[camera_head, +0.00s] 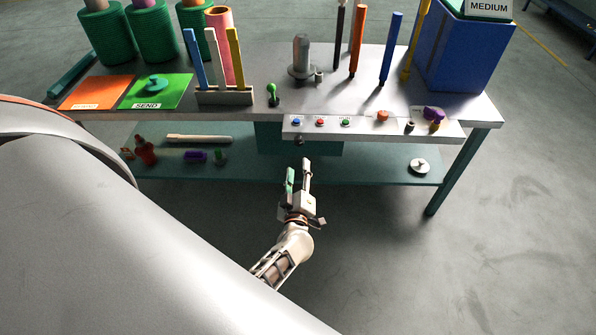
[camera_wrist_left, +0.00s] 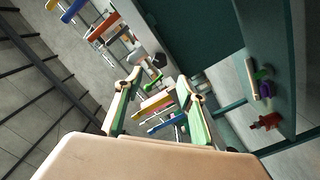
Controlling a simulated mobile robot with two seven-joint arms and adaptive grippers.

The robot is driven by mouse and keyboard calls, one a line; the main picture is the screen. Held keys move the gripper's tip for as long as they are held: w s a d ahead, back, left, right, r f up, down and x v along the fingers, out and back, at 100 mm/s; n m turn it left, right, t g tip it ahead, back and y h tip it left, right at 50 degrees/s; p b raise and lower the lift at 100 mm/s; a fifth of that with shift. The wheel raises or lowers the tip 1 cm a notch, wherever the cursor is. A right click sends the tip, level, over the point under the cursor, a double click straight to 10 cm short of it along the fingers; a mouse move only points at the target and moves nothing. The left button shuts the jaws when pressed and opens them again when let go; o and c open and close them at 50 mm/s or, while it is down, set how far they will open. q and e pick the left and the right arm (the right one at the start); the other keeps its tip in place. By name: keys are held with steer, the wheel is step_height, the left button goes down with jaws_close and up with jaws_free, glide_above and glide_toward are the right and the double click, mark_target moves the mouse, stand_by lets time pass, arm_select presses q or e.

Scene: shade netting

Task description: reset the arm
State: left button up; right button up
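My left gripper (camera_head: 298,168) is in front of the table's front edge, below the small white button strip. Its two fingers stand apart with nothing between them. In the left wrist view its fingers (camera_wrist_left: 160,82) are also spread, with green inner pads, and the gap is empty. Coloured sticks seen through the gap are farther off. My right gripper is not in either view.
The work table (camera_head: 350,92) carries a stick rack (camera_head: 224,97), a green knob (camera_head: 272,95), a button strip (camera_head: 365,127) and a blue bin (camera_head: 460,55). A lower shelf (camera_head: 375,168) holds small parts. Floor (camera_head: 385,255) right of my arm is clear.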

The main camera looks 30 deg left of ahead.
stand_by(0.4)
arm_select(q)
steer(key=s+d+f+m+g+h, duration=0.2)
steer(key=s+d+m+h, duration=0.4)
steer(key=s, duration=0.5)
steer(key=s+d+f+m+g+h, duration=0.2)
steer(key=s+d+m+h, duration=0.3)
steer(key=s+d+m, duration=0.4)
steer(key=s+f+m, duration=0.1)
steer(key=s+m, duration=0.2)
steer(key=m, duration=0.1)
steer(key=shift+s+d+f+g+h, duration=0.15)
steer(key=shift+d+g+h, duration=0.2)
steer(key=shift+g+h, duration=0.05)
